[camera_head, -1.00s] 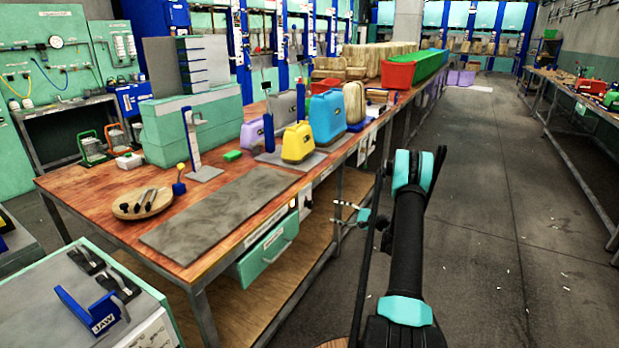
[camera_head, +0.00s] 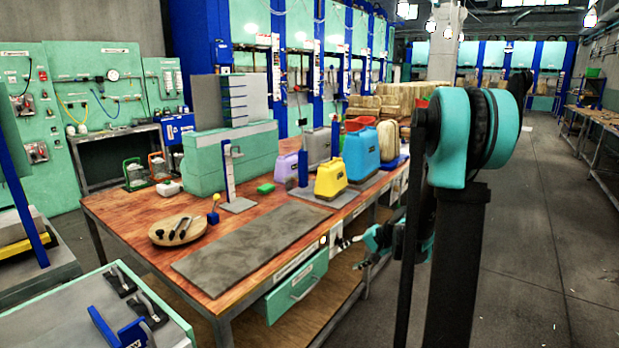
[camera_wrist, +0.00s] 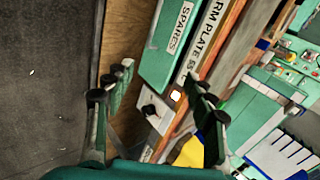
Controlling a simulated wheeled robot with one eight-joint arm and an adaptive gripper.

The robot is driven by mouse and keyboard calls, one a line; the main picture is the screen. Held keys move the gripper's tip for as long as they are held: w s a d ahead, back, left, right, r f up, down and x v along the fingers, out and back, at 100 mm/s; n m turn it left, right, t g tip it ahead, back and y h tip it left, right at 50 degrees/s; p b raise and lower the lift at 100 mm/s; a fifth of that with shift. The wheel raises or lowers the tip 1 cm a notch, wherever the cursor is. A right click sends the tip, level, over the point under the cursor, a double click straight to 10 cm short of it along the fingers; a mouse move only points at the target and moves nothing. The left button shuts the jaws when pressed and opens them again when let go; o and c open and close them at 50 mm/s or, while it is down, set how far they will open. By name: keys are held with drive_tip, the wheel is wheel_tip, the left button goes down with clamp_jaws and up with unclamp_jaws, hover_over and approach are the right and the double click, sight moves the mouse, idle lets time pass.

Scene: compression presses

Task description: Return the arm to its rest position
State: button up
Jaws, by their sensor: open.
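My arm rises in the right half of the head view, its upper joint (camera_head: 470,140) large and close to the camera. My gripper (camera_head: 345,243) shows small beside the bench's front edge, partly hidden by my arm. In the wrist view, the two fingers of my gripper (camera_wrist: 163,80) stand wide apart with nothing held between them. Beyond the fingers lie the bench front and a green drawer (camera_wrist: 172,40) labelled SPARES.
The wooden bench (camera_head: 125,215) carries a grey plate (camera_head: 255,245), a round tray (camera_head: 158,238), and yellow (camera_head: 331,180) and blue (camera_head: 362,155) containers. A grey-topped cabinet (camera_head: 75,310) stands at front left. The floor aisle (camera_head: 540,240) to the right looks clear.

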drive_tip(key=s+d+f+n+h, duration=0.1)
drive_tip(key=s+d+n+h, duration=0.1)
drive_tip(key=s, duration=1.1)
drive_tip(key=s+d+f+n+g+h, duration=0.1)
drive_tip(key=s+d+n+h, duration=0.2)
drive_tip(key=s, duration=1.1)
drive_tip(key=shift+s+f+n+h, duration=0.15)
drive_tip(key=shift+n+h, duration=0.35)
drive_tip(key=shift+h, duration=0.4)
